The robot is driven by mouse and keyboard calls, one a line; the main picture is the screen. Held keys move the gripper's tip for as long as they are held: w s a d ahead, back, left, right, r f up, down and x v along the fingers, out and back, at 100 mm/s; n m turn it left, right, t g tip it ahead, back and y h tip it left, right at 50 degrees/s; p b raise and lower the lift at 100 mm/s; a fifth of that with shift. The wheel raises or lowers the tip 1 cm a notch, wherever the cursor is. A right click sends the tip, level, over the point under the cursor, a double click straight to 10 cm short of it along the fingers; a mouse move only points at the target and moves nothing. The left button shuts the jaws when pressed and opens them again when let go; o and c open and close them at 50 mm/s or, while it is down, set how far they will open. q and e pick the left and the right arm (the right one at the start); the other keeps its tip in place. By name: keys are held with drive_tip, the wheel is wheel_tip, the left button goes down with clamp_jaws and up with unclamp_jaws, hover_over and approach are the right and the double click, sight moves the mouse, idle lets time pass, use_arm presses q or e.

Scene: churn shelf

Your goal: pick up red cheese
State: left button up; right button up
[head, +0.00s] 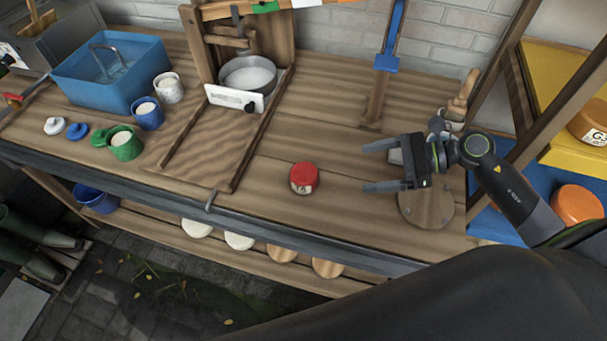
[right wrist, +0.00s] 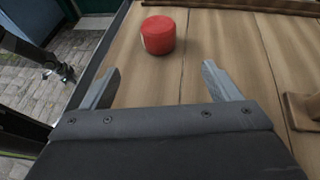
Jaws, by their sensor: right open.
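The red cheese (head: 304,178) is a short round red block with a pale label on its side. It stands on the wooden worktop near the front edge. My right gripper (head: 368,167) is open and empty, to the right of the cheese, with its fingers pointing at it and a gap between. In the right wrist view the cheese (right wrist: 158,35) lies ahead of the spread fingertips (right wrist: 158,85), roughly centred between them. A dark arm end at the left of that view seems to be my left gripper (right wrist: 62,73), away from the worktop; its jaws are too small to read.
A round wooden board (head: 427,207) lies under my right wrist. A wooden press frame with a metal pot (head: 247,76) stands left of the cheese. A blue tub (head: 112,72) and several mugs are further left. A blue-topped post (head: 386,62) stands behind. Worktop around the cheese is clear.

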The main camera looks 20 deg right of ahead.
drive_tip(key=p, duration=0.3)
approach(305, 177)
drive_tip(key=w+a+f, duration=0.1)
drive_tip(key=f, duration=0.1)
drive_tip(key=w+a+f, duration=0.2)
drive_tip(key=shift+w+a, duration=0.1)
drive_tip(key=shift+a, duration=0.2)
drive_tip(key=shift+w+a+f+p, duration=0.1)
drive_tip(key=shift+a+p, duration=0.3)
drive_tip(key=shift+p, duration=0.05)
drive_tip(key=p+x, duration=0.2)
drive_tip(key=x, duration=0.2)
drive_tip(key=shift+a+f, duration=0.15)
drive_tip(key=shift+a, duration=0.1)
drive_tip(key=shift+c, duration=0.3)
drive_tip(key=c, duration=0.9)
drive_tip(key=shift+c, duration=1)
